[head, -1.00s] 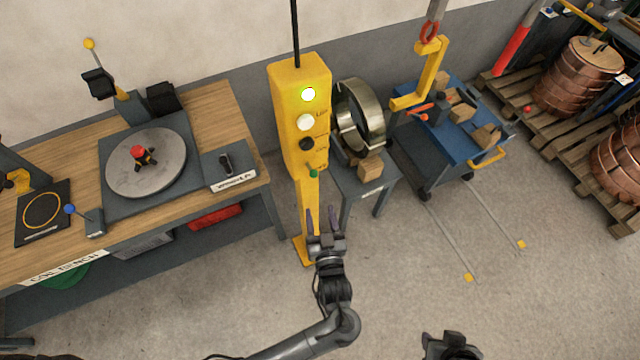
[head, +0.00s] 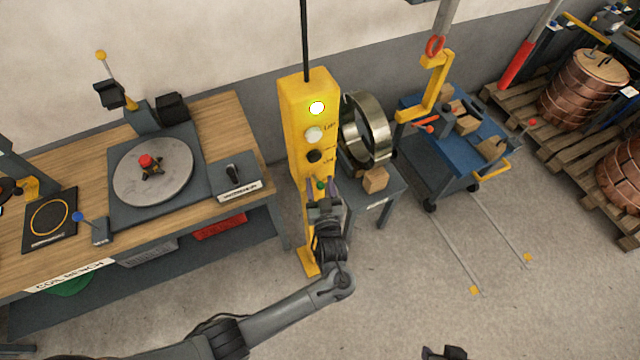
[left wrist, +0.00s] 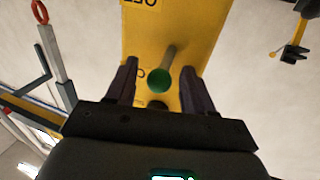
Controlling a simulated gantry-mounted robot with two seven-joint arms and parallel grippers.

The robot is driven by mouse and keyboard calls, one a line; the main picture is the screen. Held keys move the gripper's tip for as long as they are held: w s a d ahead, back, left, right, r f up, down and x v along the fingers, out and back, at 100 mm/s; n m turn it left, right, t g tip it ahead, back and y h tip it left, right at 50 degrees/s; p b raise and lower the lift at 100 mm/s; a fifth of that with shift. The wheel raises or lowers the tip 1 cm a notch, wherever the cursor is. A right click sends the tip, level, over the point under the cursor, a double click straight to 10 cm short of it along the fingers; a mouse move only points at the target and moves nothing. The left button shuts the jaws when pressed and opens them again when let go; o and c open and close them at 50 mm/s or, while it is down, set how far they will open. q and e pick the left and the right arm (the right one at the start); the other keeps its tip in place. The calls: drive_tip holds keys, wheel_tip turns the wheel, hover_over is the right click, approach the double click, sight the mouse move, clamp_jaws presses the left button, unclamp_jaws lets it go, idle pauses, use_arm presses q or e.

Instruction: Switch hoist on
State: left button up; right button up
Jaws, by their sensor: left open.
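The yellow hoist control post (head: 294,145) stands in the middle of the head view. It has a lit lamp (head: 316,108), a white button (head: 313,133), a black button (head: 315,156) and a small green-tipped lever (head: 321,184) low on its face. In the left wrist view the green ball of the lever (left wrist: 158,80) lies between the fingertips. My left gripper (head: 322,190) is open in front of the post, and its fingers (left wrist: 157,78) stand apart on either side of the ball. My right gripper (head: 444,353) shows only in part at the bottom edge.
A yellow hook (head: 432,85) hangs over the blue cart (head: 462,150). A metal ring (head: 365,130) stands on a small table right of the post. The wooden coil bench (head: 90,170) is at the left. The floor at the front right is clear.

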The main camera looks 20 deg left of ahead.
use_arm(q)
drive_tip(key=shift+w, duration=0.1)
clamp_jaws()
drive_tip(key=shift+r+g+p, duration=0.3)
drive_tip(key=shift+r+p, duration=0.1)
drive_tip(key=shift+p, duration=0.4)
drive_tip(key=shift+a+p, duration=0.1)
drive_tip(key=shift+p, duration=0.25)
drive_tip(key=shift+f+h, duration=0.1)
drive_tip(key=shift+h, duration=0.2)
unclamp_jaws()
